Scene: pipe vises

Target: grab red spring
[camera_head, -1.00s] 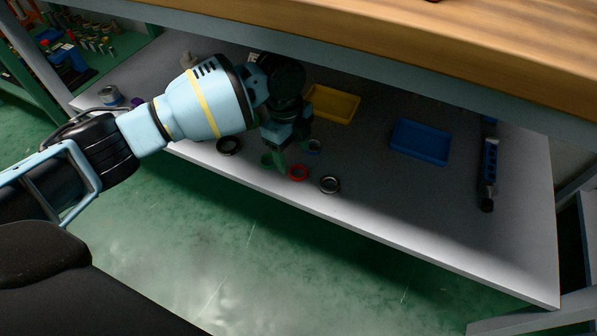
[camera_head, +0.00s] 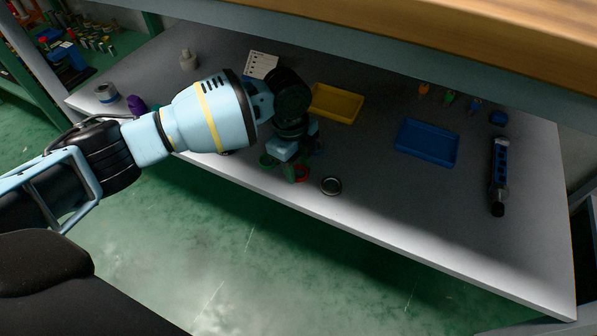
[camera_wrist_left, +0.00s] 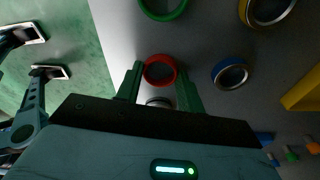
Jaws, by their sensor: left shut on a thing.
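The red spring (camera_head: 303,173) is a small red ring near the front edge of the grey shelf, partly hidden behind my fingers in the head view. In the left wrist view the red spring (camera_wrist_left: 160,71) sits between the two green fingertips. My left gripper (camera_head: 295,172) points down at it and is shut on it. The same gripper shows in the wrist view (camera_wrist_left: 159,80). Whether the spring is off the shelf I cannot tell.
A green ring (camera_wrist_left: 163,8) and a blue ring (camera_wrist_left: 230,74) lie close by. A yellow tray (camera_head: 336,103) and a blue tray (camera_head: 427,142) are farther right. The wooden top (camera_head: 450,35) overhangs the shelf.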

